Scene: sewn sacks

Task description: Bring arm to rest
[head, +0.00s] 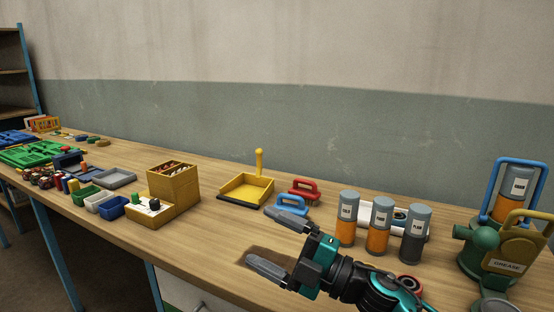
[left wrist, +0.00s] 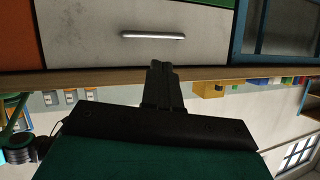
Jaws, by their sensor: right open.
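My right gripper (head: 262,238) comes in from the lower right in the head view. Its two grey fingers are apart with nothing between them, over the front part of the wooden bench (head: 215,230). The fingers point left, and a dark patch shows on the bench by them. My left gripper (left wrist: 162,68) shows only in the left wrist view, not in the head view. Its dark fingers lie together with nothing seen between them, and a drawer front with a handle (left wrist: 153,35) is behind. That view appears upside down.
Orange-and-grey canisters (head: 380,226) stand just right of my right gripper. A blue-handled block (head: 287,205) and a red one (head: 303,190) lie just behind it. A yellow dustpan-like tray (head: 246,188), a yellow box (head: 173,184) and small bins are left. A green grease can (head: 505,255) stands far right.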

